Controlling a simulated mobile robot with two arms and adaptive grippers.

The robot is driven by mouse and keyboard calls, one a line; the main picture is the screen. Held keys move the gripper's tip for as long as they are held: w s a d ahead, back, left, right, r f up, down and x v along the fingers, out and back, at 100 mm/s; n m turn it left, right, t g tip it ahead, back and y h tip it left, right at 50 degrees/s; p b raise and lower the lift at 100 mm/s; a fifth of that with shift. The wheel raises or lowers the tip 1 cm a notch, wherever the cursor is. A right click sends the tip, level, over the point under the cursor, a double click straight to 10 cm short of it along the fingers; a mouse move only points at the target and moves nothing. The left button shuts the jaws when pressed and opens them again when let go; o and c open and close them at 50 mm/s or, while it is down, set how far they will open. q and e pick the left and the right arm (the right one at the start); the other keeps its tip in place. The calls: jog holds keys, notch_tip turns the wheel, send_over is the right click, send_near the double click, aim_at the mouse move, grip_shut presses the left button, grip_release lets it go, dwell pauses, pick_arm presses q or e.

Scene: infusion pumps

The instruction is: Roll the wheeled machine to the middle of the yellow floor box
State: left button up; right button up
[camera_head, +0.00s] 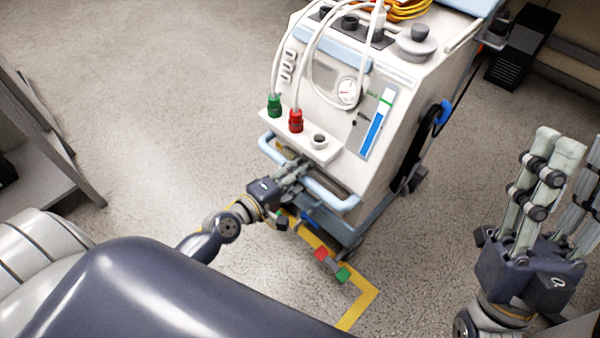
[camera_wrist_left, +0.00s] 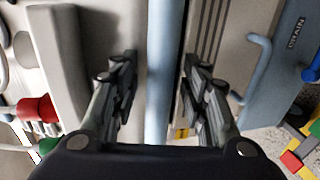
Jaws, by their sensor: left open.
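The wheeled machine (camera_head: 345,120) is a white cabinet with light blue trim, a gauge and hoses, upright in the upper middle of the head view. A light blue bar handle (camera_head: 332,193) runs across its front. My left gripper (camera_head: 298,168) is open at the handle. In the left wrist view, the bar (camera_wrist_left: 165,60) lies between the two open fingers (camera_wrist_left: 158,75), with gaps visible on both sides. Yellow floor tape (camera_head: 365,300) shows a corner in front of the machine; the rest of the box is largely hidden. My right gripper (camera_head: 572,165) is open and empty, away from the machine.
A grey shelf (camera_head: 40,130) stands at the left. A black object (camera_head: 522,48) stands at upper right. Floor (camera_head: 150,90) left of the machine is clear.

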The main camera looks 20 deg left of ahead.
pick_arm(q)
jog(key=shift+s+a, duration=0.15)
jog(key=shift+s, duration=0.15)
jog(key=v, duration=1.1)
jog(key=shift+s, duration=0.2)
jog(key=shift+r, duration=0.1)
